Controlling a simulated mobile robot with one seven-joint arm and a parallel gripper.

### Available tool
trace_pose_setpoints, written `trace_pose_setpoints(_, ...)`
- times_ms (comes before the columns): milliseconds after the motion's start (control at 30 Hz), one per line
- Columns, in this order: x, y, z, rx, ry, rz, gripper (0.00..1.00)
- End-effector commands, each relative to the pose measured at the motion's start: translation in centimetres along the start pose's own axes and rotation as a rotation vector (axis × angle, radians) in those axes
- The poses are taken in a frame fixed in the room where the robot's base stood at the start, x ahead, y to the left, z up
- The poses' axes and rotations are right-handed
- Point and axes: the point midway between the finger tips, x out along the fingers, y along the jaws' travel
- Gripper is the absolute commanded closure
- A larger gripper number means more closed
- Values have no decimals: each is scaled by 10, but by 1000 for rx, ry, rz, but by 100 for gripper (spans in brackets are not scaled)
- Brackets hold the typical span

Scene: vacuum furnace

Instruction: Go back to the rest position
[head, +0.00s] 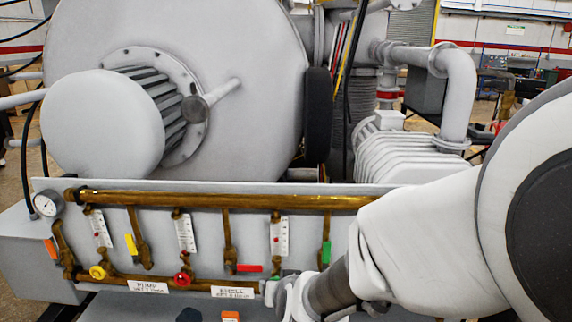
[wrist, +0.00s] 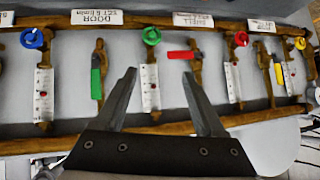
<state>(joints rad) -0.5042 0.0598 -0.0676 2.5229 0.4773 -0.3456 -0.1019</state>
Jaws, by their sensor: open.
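My gripper (wrist: 159,73) is open and empty in the wrist view, its two dark fingers spread in front of the valve panel. In that view a green knob (wrist: 151,35) and a red-handled lever (wrist: 180,54) show beyond the fingertips. A green-handled lever (wrist: 96,83) is just left of the left finger. I cannot tell whether the fingers touch anything. In the head view my pale arm comes in from the right and covers the panel's right end. My gripper's fingers are not clearly visible there.
The head view shows the panel's upper brass pipe (head: 225,200), yellow knob (head: 97,272), red knob (head: 182,279) and pressure gauge (head: 48,203). Behind stands the furnace's round door (head: 180,60), with a ribbed pump (head: 415,157) at right. The wrist view also shows a blue knob (wrist: 31,38).

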Motion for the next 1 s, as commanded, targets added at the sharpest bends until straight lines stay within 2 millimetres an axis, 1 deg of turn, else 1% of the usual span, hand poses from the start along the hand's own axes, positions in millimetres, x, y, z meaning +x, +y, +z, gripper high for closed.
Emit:
trace_pose_setpoints(33, -19, 3, -16, 12, -13, -16, 28)
trace_pose_setpoints(100, -41, 8, -26, 15, -47, -33, 28)
trace_pose_setpoints(167, -60, 13, -33, 12, -76, -42, 28)
trace_pose_setpoints(267, -94, 24, -42, 1, -124, -43, 28)
trace_pose_setpoints(300, -109, 30, -44, -3, -142, -39, 28)
trace_pose_setpoints(467, -169, 55, -47, -26, -219, 9, 28)
trace_pose_setpoints(500, -184, 62, -46, -30, -237, 28, 28)
trace_pose_setpoints(600, -219, 78, -40, -37, -282, 80, 28)
trace_pose_setpoints(700, -247, 91, -33, -37, -321, 130, 28)
trace_pose_setpoints(833, -268, 101, -26, -34, -354, 173, 28)
trace_pose_setpoints(900, -274, 104, -23, -33, -363, 185, 28)
trace_pose_setpoints(1000, -276, 105, -22, -32, -368, 190, 28)
